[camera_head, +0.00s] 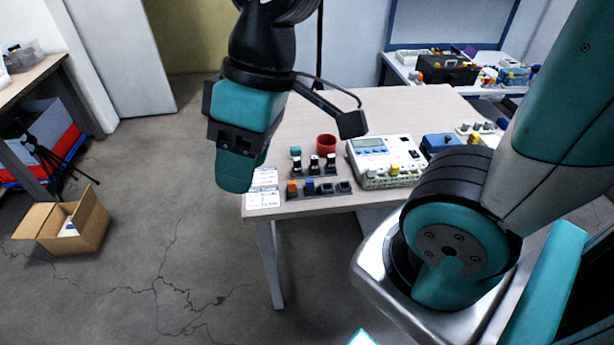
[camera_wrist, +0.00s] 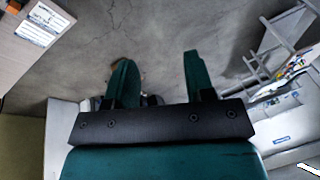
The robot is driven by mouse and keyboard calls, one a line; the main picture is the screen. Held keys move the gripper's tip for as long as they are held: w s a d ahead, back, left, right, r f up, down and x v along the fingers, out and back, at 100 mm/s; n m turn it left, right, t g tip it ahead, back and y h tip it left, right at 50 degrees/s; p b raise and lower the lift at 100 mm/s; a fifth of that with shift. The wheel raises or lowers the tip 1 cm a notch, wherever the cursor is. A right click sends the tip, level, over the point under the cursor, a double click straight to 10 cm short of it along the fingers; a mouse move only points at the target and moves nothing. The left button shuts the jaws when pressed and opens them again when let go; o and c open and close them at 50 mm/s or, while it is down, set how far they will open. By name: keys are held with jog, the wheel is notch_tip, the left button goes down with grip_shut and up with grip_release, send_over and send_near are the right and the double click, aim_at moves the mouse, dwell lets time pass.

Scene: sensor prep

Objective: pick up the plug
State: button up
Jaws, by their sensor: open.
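Several small plug-like parts stand in two dark holders on the table in the head view: a row with a teal-topped part (camera_head: 295,152) and black-and-white ones (camera_head: 313,161), and a front row with an orange part (camera_head: 291,187) and a blue part (camera_head: 310,185). I cannot tell which one is the plug. My gripper (camera_wrist: 158,72) is open and empty in the wrist view, with bare floor between its fingers. In the head view my gripper (camera_head: 236,170) hangs left of the parts, by the table's left edge.
The table (camera_head: 290,115) also holds a red cup (camera_head: 326,145), a white instrument (camera_head: 385,160), a blue box (camera_head: 440,142) and paper labels (camera_head: 263,188). A cardboard box (camera_head: 85,222) stands on the floor at left. Open floor lies left of the table.

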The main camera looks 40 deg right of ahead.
jog(key=w+d+f+n+h+b, duration=0.1)
jog(key=w+d+f+b, duration=0.4)
jog(key=w+d+f, duration=0.45)
jog(key=n+h+b, duration=0.2)
jog(key=n+b, duration=0.1)
jog(key=b, duration=0.2)
send_over(291, 182)
jog(key=shift+t, duration=0.3)
jog(key=f, duration=1.8)
jog(key=shift+s+d+f, duration=0.25)
jog(key=shift+w+a+f+p, duration=0.1)
jog(key=shift+a+f+p, duration=0.05)
jog(key=shift+f, duration=1.4)
jog(key=shift+w+a+f+p, duration=0.1)
jog(key=shift+a+f+p, duration=0.05)
jog(key=shift+f, duration=1.35)
jog(key=shift+m, duration=0.3)
jog(key=shift+c, duration=0.5)
grip_shut()
